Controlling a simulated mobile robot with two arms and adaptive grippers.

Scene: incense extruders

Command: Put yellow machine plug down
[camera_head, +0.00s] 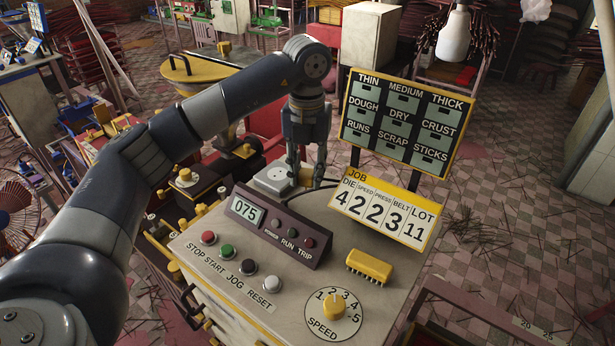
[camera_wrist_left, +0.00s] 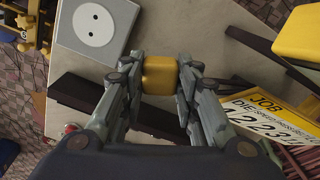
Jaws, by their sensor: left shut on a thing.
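My left gripper (camera_head: 306,178) is over the back edge of the console top (camera_head: 220,262), with its fingers pointing down. In the left wrist view, its fingers (camera_wrist_left: 160,80) are shut on the yellow plug (camera_wrist_left: 160,74), one on each side. The plug is a small rounded yellow block. In the head view the fingers mostly hide it. A pale square socket box (camera_head: 272,181) with a round white face and two holes is just left of the gripper; it also shows in the left wrist view (camera_wrist_left: 94,26). The plug is apart from the socket. My right gripper is not in view.
A dark display panel (camera_head: 275,226) reading 075 stands in front of the gripper. A yellow JOB number board (camera_head: 384,209) is close on the right, with a sign board (camera_head: 400,122) behind. A yellow comb-like block (camera_head: 369,267) and a speed knob (camera_head: 334,306) occupy the front right.

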